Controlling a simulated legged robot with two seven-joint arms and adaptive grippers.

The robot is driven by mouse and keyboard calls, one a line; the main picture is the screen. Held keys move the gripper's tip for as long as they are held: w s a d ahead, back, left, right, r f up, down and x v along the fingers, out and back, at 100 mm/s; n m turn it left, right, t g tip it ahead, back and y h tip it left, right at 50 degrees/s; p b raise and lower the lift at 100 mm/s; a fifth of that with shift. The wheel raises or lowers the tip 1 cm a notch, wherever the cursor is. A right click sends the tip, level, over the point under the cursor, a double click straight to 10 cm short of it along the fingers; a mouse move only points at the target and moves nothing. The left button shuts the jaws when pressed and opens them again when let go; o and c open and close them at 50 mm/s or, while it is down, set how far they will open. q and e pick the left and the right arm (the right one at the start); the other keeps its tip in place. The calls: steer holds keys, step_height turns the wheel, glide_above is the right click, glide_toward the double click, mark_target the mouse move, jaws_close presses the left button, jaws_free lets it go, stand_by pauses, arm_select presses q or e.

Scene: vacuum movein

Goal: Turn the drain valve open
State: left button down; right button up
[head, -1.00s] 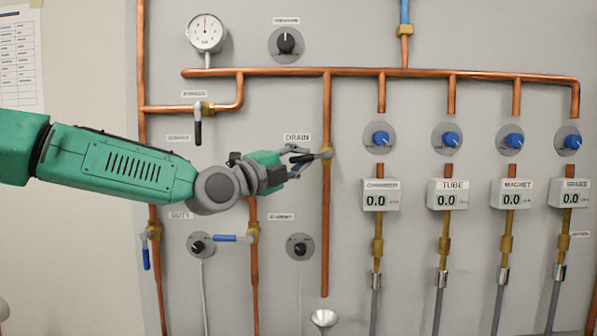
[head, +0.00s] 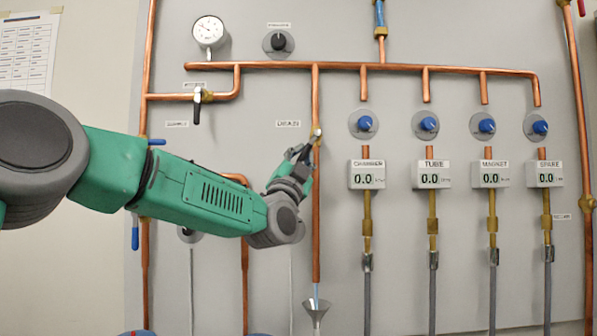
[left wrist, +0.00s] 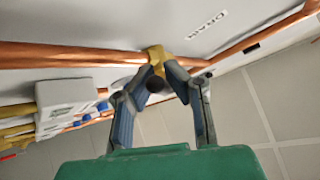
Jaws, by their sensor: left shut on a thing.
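The drain valve (head: 317,135) is a brass body on the vertical copper drain pipe (head: 316,225), right of the DRAIN label (head: 288,124). My left gripper (head: 307,148) comes up from the lower left and is shut just below and left of the valve body. In the left wrist view, the gripper's fingers (left wrist: 158,77) close on the dark end of the valve handle (left wrist: 154,85), in front of the brass body (left wrist: 156,58). The fingers hide most of the handle. A pale bluish stream (head: 315,291) shows between the pipe's lower end and the funnel (head: 316,307). My right gripper is not in view.
Several blue knobs (head: 427,124) and digital readouts (head: 432,175) stand to the right on the grey panel. A bypass valve (head: 197,100) and a gauge (head: 210,31) are at upper left. The panel just right of the drain pipe is clear.

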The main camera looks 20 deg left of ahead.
arm_select(q)
steer(key=n+y, duration=0.3)
steer(key=d+n+y, duration=0.1)
steer(key=n+y, duration=0.2)
steer(key=d+f+n+y, duration=0.1)
steer(key=n+y, duration=0.2)
steer(key=shift+w+d+f+n+t, duration=0.1)
steer(key=shift+w+d+n+t, duration=0.1)
steer(key=shift+w+n+t, duration=0.15)
steer(key=shift+w+d+n+g+y+p, duration=0.15)
steer(key=shift+n+g+y, duration=0.3)
steer(key=shift+n+y, duration=0.65)
steer(key=shift+s+d+n+g+y+p, duration=0.15)
steer(key=shift+n+g+y, duration=0.3)
steer(key=shift+n+y, duration=0.6)
steer(key=shift+w+d+n+g+y, duration=0.15)
steer(key=shift+n+g+y, duration=0.3)
steer(key=shift+n+y, duration=0.65)
steer(key=shift+n, duration=0.3)
steer(key=c, duration=1.6)
jaws_free()
steer(key=shift+o, duration=0.2)
steer(key=shift+s+d, duration=0.15)
steer(key=shift+s, duration=0.05)
